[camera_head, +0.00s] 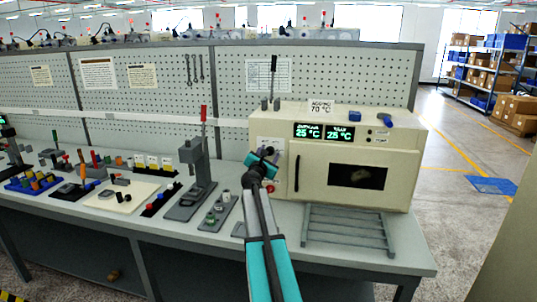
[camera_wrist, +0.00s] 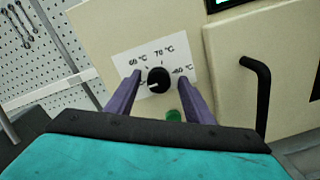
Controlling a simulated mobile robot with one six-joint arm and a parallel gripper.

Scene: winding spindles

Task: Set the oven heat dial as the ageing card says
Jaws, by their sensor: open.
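The ageing card (camera_head: 321,107) stands on top of the cream oven (camera_head: 405,150) and reads 70 °C. In the wrist view the black heat dial (camera_wrist: 158,80) sits on a white scale plate (camera_wrist: 183,56) with marks for 60 °C at upper left, 70 °C at top and a partly legible one at right. The dial's white pointer mark is toward the lower left, away from the 70 °C mark. My gripper (camera_wrist: 159,78) is open, its purple fingers on either side of the dial; contact cannot be told. In the head view my gripper (camera_head: 264,160) hides the dial.
The oven door has a black handle (camera_wrist: 262,95) right of the dial. A green button (camera_wrist: 173,115) is just below it. A grey rack (camera_head: 347,232) lies in front of the oven. A press (camera_head: 197,170) with a red-topped lever stands to the left.

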